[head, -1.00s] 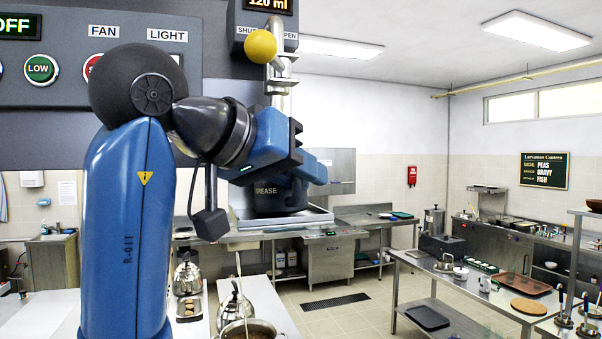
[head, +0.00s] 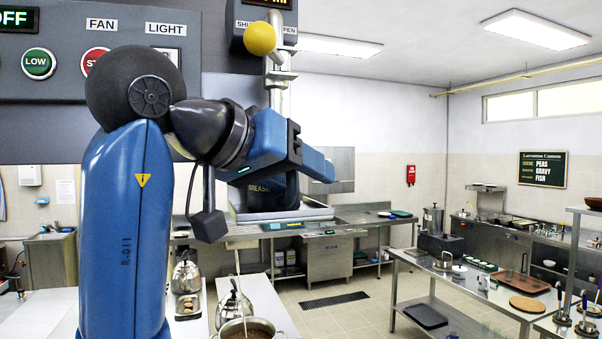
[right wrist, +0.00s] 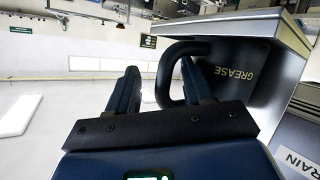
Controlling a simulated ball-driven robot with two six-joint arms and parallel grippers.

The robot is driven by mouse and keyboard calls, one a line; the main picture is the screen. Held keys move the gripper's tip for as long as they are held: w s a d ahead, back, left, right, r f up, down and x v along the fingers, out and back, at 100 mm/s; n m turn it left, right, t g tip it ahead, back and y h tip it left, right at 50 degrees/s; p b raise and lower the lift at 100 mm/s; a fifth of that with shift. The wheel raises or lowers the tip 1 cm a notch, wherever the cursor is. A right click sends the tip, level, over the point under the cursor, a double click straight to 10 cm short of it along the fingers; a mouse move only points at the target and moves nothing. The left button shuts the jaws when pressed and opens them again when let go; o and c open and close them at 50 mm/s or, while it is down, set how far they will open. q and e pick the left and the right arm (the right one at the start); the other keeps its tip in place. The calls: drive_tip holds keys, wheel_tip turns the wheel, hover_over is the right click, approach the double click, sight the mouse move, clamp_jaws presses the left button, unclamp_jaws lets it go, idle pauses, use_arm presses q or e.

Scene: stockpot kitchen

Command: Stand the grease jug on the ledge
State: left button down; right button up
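The grease jug (head: 268,198) is dark, with the word GREASE on its side. In the head view it is partly behind my right gripper (head: 325,168) and appears upright on the pale metal ledge (head: 315,214). The right wrist view, which looks upside down, shows the jug (right wrist: 240,72) against a grey metal edge (right wrist: 292,32). There the fingers of my right gripper (right wrist: 158,85) stand apart on either side of the jug's black handle bar, with a visible gap. The jug's base contact is hard to see. My left gripper is not in view.
A yellow-knobbed lever (head: 260,39) on a metal pipe stands above the jug. Below are kettles (head: 234,302) and a pot of brown liquid (head: 250,328). A button panel (head: 90,60) is at upper left. A DRAIN label (right wrist: 298,162) is beside the ledge in the wrist view.

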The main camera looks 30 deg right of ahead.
drive_tip(key=shift+a, duration=0.1)
drive_tip(key=shift+s+a+r+b, duration=0.2)
drive_tip(key=shift+s+a+b, duration=0.1)
drive_tip(key=shift+a, duration=0.15)
drive_tip(key=b+v, duration=0.2)
drive_tip(key=v, duration=0.7)
drive_tip(key=shift+a+r, duration=0.2)
drive_tip(key=shift+a, duration=0.05)
drive_tip(key=shift+w, duration=0.15)
drive_tip(key=p+v, duration=0.3)
drive_tip(key=v, duration=0.4)
drive_tip(key=shift+p, duration=0.4)
idle(0.3)
